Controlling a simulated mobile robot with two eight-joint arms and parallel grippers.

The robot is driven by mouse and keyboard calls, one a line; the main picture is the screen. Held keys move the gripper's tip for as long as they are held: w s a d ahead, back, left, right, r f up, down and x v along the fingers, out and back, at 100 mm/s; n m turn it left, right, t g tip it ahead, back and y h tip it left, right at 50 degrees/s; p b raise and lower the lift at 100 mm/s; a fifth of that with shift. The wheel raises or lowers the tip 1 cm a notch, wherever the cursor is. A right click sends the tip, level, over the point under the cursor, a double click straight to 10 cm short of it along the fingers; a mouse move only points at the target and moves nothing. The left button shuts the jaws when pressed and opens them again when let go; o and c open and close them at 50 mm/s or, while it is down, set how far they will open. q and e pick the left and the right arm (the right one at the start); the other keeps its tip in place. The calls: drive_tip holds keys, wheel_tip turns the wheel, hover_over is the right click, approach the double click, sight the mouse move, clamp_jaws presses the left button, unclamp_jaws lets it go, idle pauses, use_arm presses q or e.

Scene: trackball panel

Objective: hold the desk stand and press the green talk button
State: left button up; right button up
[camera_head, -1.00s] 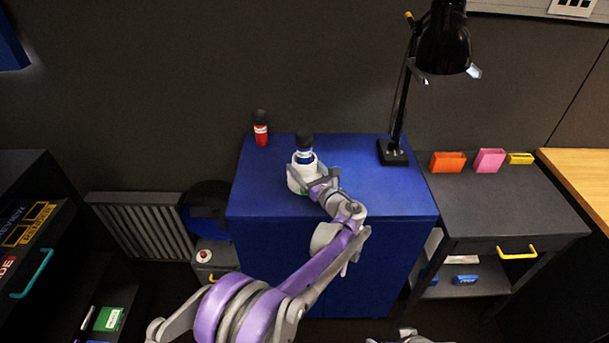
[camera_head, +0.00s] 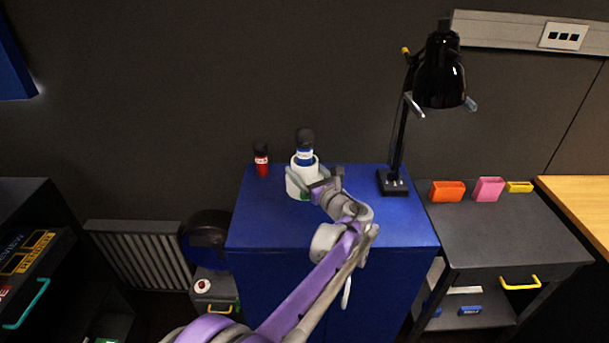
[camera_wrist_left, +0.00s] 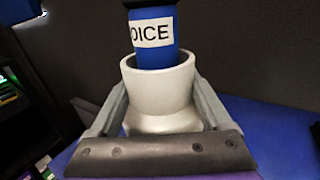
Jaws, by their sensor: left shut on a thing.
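The desk stand (camera_head: 297,186) is a white cup-like holder on the blue cabinet top. A blue microphone (camera_head: 305,147) with a black head and a white label stands upright in it. The stand also shows in the left wrist view (camera_wrist_left: 160,90), with the microphone's label (camera_wrist_left: 152,33) reading "OICE". My left gripper (camera_head: 303,188) is shut on the stand, one finger on each side. A small bit of green shows low on the stand beside the gripper in the head view; the rest of any button is hidden. My right gripper is not in view.
A red bottle-like object with a black top (camera_head: 261,160) stands behind left on the blue cabinet (camera_head: 380,232). A black lamp (camera_head: 394,182) stands at its back right. A dark side table (camera_head: 500,225) holds orange, pink and yellow boxes. The cabinet's right front is clear.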

use_arm(q)
drive_tip(key=shift+f, duration=0.1)
drive_tip(key=shift+f+b, duration=2.6)
drive_tip(key=shift+f, duration=2)
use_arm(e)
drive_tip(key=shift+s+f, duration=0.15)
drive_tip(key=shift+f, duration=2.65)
use_arm(q)
drive_tip(key=shift+f, duration=0.35)
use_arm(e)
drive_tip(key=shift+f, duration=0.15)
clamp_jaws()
use_arm(q)
drive_tip(key=shift+r, duration=0.1)
